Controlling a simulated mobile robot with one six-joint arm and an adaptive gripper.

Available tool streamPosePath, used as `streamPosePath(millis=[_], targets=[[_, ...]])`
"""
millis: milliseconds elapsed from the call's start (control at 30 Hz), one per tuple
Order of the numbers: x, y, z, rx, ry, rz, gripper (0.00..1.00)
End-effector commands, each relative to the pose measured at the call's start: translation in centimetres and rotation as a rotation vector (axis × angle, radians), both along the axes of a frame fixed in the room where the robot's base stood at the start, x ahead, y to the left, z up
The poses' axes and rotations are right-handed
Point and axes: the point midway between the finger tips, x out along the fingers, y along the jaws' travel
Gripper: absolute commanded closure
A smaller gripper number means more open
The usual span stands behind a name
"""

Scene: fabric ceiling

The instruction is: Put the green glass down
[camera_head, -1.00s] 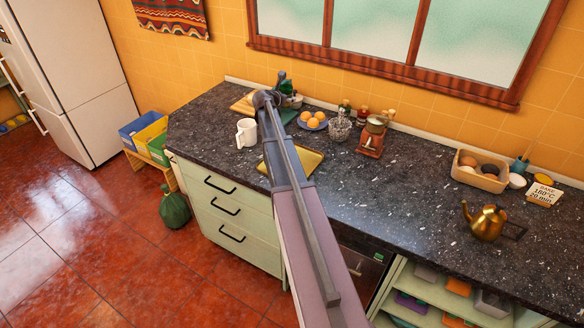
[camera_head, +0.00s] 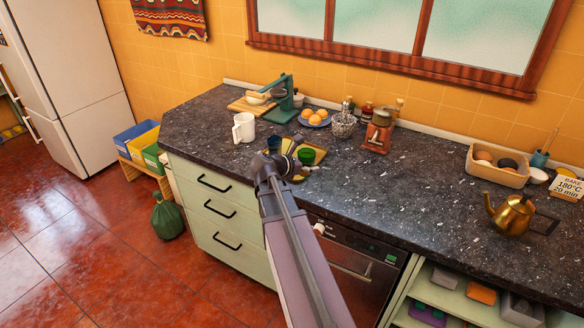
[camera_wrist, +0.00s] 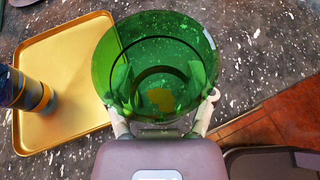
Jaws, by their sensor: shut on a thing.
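The green glass (camera_wrist: 152,50) is see-through and fills the middle of the wrist view, seen from above. My gripper (camera_wrist: 163,108) is shut on its near side, with one pale finger at each side. The glass overlaps the right edge of the yellow tray (camera_wrist: 62,52), with dark speckled counter also behind it. In the head view the green glass (camera_head: 307,156) shows just right of my gripper (camera_head: 294,162), near the counter's front. My arm hides part of the tray (camera_head: 319,158) there. I cannot tell whether the glass's base touches anything.
A dark cup with a yellow band (camera_wrist: 27,92) stands at the tray's left. Clear counter (camera_head: 425,180) lies to the right.

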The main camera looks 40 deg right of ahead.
Motion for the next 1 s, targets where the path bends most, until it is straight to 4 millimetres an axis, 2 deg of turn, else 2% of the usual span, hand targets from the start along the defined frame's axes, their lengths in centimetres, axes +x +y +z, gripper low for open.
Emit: streamPosePath(millis=[33,200,567,767,1000], targets=[[-1.2,0.5,-1.0,-0.003,-0.001,-0.013,0.85],[-2.8,1.1,-1.6,-0.009,-0.003,-0.045,0.85],[-3.1,1.1,-1.6,-0.011,-0.003,-0.052,0.85],[-2.5,0.8,-1.6,-0.011,-0.003,-0.052,0.85],[0.3,-0.7,-2.0,-0.011,-0.004,-0.053,0.85]])
